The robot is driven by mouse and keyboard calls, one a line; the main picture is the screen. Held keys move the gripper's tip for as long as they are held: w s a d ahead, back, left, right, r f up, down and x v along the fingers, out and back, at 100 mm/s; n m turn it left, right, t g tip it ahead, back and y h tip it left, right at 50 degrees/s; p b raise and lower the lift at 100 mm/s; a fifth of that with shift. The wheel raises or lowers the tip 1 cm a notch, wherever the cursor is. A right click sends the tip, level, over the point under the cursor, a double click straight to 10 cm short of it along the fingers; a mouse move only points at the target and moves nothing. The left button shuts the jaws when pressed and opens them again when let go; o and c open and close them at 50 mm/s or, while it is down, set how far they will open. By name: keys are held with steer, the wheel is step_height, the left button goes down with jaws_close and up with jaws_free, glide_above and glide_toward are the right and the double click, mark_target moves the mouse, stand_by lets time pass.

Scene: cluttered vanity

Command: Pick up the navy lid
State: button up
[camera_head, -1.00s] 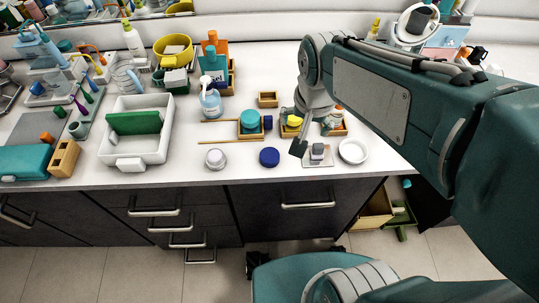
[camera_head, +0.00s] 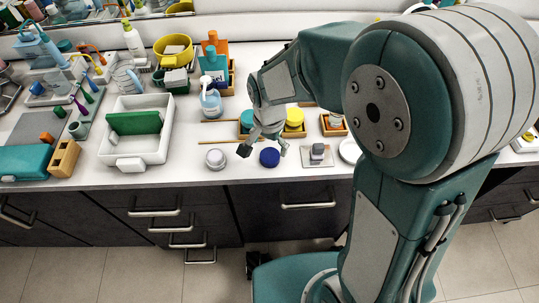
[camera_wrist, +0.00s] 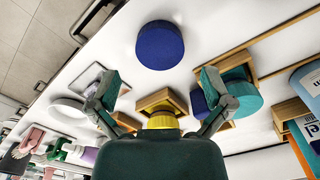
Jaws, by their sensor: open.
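The navy lid (camera_head: 269,157) is a round, flat, dark blue disc lying on the white counter near its front edge. In the wrist view the navy lid (camera_wrist: 160,45) lies ahead of my fingertips and appears centred between them. My gripper (camera_head: 264,148) is just behind and above the lid in the head view, fingers spread to either side. In the wrist view my gripper (camera_wrist: 160,82) is open and empty, apart from the lid. The lid is fully visible in the wrist view.
A white round jar (camera_head: 215,159) stands left of the lid, and a small grey block on a tray (camera_head: 317,153) sits to the right. Wooden boxes holding a teal jar (camera_head: 247,121) and a yellow jar (camera_head: 294,119) stand behind. The counter's front edge is close.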

mark_target(270, 155)
steer(key=f, duration=0.4)
steer(key=shift+w+d+f, duration=0.1)
steer(key=shift+w+f, duration=0.2)
steer(key=shift+f, duration=0.1)
steer(key=c, duration=0.6)
steer(key=shift+o, duration=0.2)
